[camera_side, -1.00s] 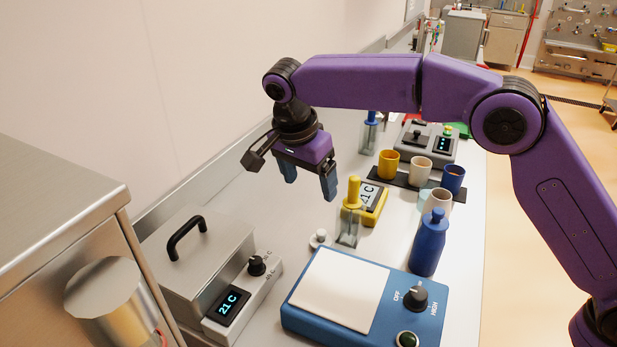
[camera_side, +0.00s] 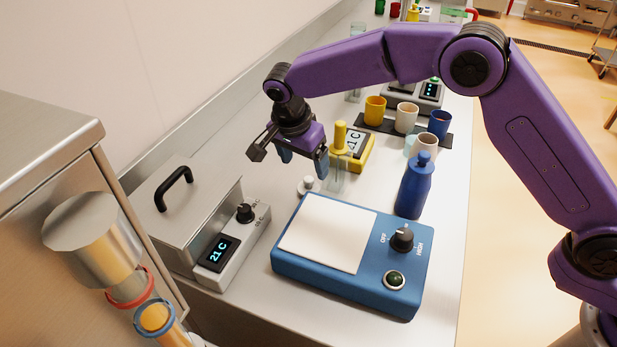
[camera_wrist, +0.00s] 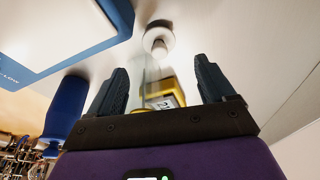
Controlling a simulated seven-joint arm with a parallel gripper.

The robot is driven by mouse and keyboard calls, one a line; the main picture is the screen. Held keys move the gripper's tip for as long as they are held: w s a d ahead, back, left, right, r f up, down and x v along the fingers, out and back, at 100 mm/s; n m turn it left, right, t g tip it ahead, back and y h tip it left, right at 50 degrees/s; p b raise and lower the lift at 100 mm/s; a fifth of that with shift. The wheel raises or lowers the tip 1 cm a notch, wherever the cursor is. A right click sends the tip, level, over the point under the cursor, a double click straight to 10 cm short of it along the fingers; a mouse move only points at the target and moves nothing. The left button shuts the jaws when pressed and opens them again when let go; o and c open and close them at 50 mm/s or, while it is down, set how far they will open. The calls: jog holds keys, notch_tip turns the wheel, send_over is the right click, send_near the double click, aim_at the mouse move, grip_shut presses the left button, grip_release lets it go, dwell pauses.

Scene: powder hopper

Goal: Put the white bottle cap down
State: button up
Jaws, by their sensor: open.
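The white bottle cap (camera_side: 308,183) is a small white knob on a pale round disc, resting on the steel bench behind the blue hotplate. It also shows in the wrist view (camera_wrist: 158,44), at top centre beyond my fingertips. My gripper (camera_side: 303,164) is open, with dark blue fingers spread and nothing between them. It hangs close above the cap in the side view, apparently apart from it. In the wrist view my gripper's fingers (camera_wrist: 160,68) stand either side, with the cap ahead of the gap. I cannot tell whether the disc is part of the cap.
A clear vessel with a yellow top (camera_side: 339,138) stands just right of my gripper. A blue bottle (camera_side: 414,188) stands farther right. The blue hotplate (camera_side: 285,266) is in front, and a lidded steel bath (camera_side: 190,225) is at left. Cups (camera_side: 406,118) stand behind.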

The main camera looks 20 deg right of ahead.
aim_at(308, 179)
jog(key=x, duration=0.7)
jog(key=shift+r, duration=0.1)
jog(key=c, duration=1.1)
